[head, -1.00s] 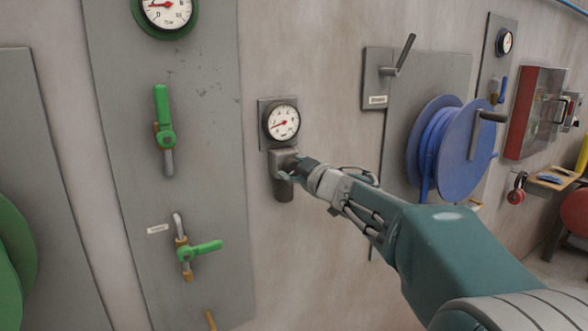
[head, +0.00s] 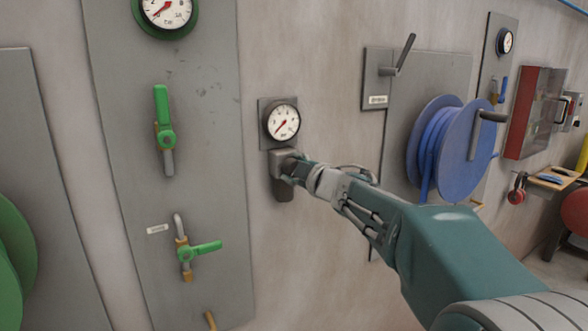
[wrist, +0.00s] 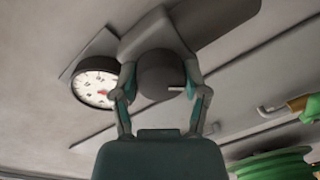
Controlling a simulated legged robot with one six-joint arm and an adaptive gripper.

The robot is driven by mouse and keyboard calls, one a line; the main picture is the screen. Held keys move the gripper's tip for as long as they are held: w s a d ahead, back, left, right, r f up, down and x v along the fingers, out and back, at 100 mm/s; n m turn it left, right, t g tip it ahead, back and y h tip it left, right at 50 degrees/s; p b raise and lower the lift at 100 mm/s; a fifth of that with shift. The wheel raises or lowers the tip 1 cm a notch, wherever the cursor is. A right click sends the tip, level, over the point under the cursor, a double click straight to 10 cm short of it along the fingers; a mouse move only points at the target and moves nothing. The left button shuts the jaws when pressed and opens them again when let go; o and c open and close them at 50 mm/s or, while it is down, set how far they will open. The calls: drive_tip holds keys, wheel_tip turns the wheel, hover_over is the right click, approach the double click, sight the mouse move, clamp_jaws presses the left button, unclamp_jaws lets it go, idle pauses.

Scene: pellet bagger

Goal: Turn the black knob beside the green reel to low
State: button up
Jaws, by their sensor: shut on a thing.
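The black knob (wrist: 158,78) is round and dark with a white mark, which points right in the wrist view. My gripper (wrist: 161,100) has a finger on each side of it and is shut on it. In the head view my gripper (head: 290,165) reaches the grey fitting on the wall and mostly hides the knob. A white dial gauge (head: 283,121) sits just above; its red needle points down and left. It also shows in the wrist view (wrist: 97,88). The green reel (head: 12,245) is cut off at the left edge; it also shows in the wrist view (wrist: 272,166).
A grey panel (head: 205,110) left of the knob carries two green-handled valves (head: 164,125) and a green-rimmed gauge (head: 167,12). A blue reel (head: 462,150) and a grey lever (head: 401,58) are to the right.

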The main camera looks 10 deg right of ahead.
drive_tip(key=shift+f, duration=0.15)
drive_tip(key=o, duration=1.1)
drive_tip(key=shift+a, duration=0.1)
drive_tip(key=shift+a, duration=0.1)
drive_tip(key=v, duration=1.2)
